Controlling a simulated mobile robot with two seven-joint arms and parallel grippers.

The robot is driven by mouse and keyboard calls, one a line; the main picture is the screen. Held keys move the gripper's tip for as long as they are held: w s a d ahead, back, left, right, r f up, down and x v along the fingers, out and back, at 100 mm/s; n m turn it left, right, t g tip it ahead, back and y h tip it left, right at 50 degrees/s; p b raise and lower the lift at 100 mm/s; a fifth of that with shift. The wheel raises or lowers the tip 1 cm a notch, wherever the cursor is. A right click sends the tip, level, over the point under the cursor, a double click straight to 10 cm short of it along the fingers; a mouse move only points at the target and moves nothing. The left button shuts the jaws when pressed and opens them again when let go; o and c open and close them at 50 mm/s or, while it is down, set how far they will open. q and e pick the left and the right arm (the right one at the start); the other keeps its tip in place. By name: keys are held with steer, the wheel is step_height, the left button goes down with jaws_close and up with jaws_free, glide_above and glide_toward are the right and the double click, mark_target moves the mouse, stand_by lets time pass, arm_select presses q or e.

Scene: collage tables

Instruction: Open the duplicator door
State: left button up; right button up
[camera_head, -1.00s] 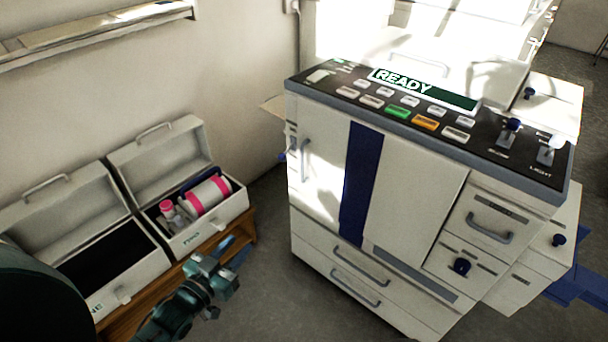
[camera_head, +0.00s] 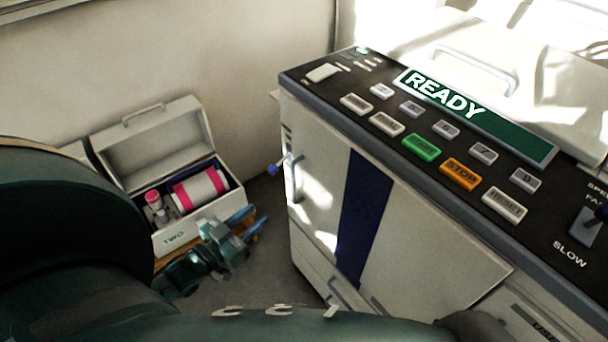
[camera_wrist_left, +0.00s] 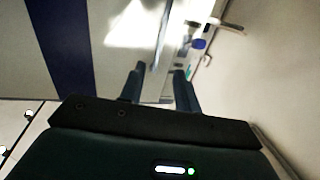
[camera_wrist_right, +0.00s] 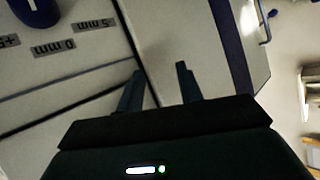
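The white duplicator (camera_head: 420,215) stands at the right of the head view. Its front door (camera_head: 318,165) looks closed, with a grey upright handle (camera_head: 293,178) near its left edge. My left gripper (camera_head: 243,224) is left of and below this handle, apart from it in the head view. In the left wrist view its fingers (camera_wrist_left: 161,82) are open, pointing toward the sunlit door edge; nothing is clearly held. My right gripper (camera_wrist_right: 158,80) is open and empty before the duplicator front in the right wrist view, with the door handle (camera_wrist_right: 264,22) at far right.
A blue knob (camera_head: 272,169) sticks out beside the handle. An open white case (camera_head: 190,228) marked TWO, holding a pink-banded roll (camera_head: 198,188), stands left behind my left gripper. The control panel (camera_head: 375,128) reads READY. My dark arm links cover the lower left.

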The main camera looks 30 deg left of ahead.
arm_select(q)
steer(key=w+d, duration=0.2)
steer(key=w, duration=1)
steer(key=shift+w+d+b, duration=0.25)
steer(key=shift+b, duration=0.2)
jaws_close()
